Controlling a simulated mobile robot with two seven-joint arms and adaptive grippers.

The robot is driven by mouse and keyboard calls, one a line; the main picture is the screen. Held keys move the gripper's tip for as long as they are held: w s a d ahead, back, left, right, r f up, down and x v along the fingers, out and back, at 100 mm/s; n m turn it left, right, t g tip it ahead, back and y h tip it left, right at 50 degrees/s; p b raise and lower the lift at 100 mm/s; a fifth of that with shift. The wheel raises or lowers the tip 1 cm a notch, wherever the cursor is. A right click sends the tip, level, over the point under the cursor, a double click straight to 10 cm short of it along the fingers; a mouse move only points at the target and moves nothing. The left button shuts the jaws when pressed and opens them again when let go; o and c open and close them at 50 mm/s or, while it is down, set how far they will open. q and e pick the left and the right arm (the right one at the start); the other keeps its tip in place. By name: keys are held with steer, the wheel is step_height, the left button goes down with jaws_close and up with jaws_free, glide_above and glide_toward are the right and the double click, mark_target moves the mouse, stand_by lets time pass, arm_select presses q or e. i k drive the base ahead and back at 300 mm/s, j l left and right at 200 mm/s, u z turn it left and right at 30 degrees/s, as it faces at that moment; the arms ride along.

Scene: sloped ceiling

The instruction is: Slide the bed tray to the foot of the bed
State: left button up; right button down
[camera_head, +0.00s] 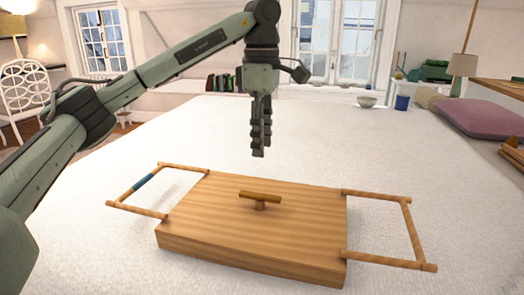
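The bed tray (225,223) is a wooden box-like board lying on the white bed (400,140) in the near middle. It has a T-shaped knob (260,197) on top. A rod handle (130,208) sticks out at its left, with a blue band (143,182); another rod handle (410,218) sticks out at its right. My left gripper (259,150) points down above the bed, above the knob in the picture and apart from the tray. Its fingers are seen edge-on and overlap, so their opening is unclear. Nothing shows in it. My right gripper is out of view.
A purple pillow (480,117) lies at the right of the bed. A bowl (367,102), a blue cup (402,103) and a lamp (462,66) stand beyond the far right. Books (220,83) stand behind the bed. A white chair (24,85) is far left. The bed around the tray is clear.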

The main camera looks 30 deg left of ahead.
mark_target(301, 237)
steer(key=k, duration=1.5)
